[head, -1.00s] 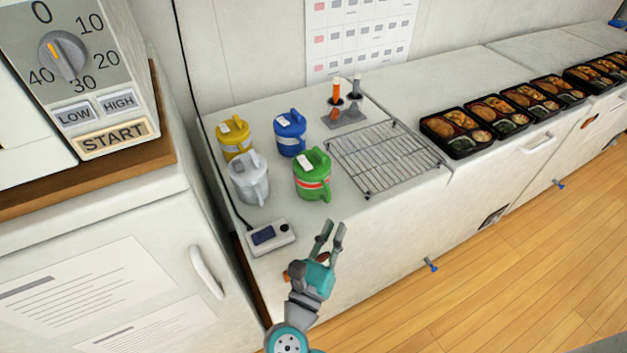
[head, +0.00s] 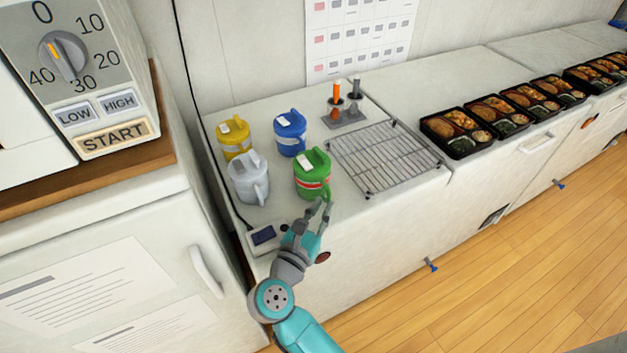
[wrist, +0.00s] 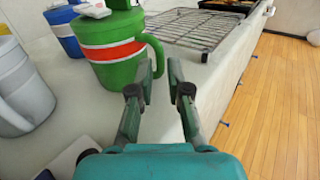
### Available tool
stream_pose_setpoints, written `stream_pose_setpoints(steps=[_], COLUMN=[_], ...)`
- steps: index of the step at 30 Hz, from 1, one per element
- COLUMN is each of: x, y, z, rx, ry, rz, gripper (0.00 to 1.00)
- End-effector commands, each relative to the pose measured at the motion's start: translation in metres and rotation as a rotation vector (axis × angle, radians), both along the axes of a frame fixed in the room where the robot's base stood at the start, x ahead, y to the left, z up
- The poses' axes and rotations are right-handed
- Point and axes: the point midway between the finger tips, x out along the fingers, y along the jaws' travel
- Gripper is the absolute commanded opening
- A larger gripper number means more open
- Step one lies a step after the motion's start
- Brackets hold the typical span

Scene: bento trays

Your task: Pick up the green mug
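The green mug (head: 312,174) stands upright on the white counter, with a green lid and a red and white band. It also shows in the wrist view (wrist: 112,50), with its handle facing my gripper. My gripper (head: 320,204) is at the counter's front edge, just in front of the mug. In the wrist view my gripper (wrist: 160,75) has its two fingers apart and nothing held between them. The mug's handle lies just beyond and beside the left fingertip; I cannot tell whether they touch.
A grey-white mug (head: 249,180), a yellow mug (head: 234,140) and a blue mug (head: 290,133) stand close to the green one. A wire rack (head: 385,160) lies to its right. A small device with a screen (head: 264,236) sits at the front left. Several bento trays (head: 457,133) line the right counter.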

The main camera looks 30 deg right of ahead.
Motion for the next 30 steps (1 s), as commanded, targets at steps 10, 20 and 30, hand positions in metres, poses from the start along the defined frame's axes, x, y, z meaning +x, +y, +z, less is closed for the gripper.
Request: stream_pose_setpoints(steps=[10,20,30], x=[0.026,0.029,0.029], y=[-0.033,-0.036,-0.036], z=[-0.002,-0.002,-0.001], rx=[-0.001,-0.001,0.000], ry=[-0.001,0.001,-0.003], rz=[-0.003,0.000,0.000], gripper=[0.17,0.12,0.00])
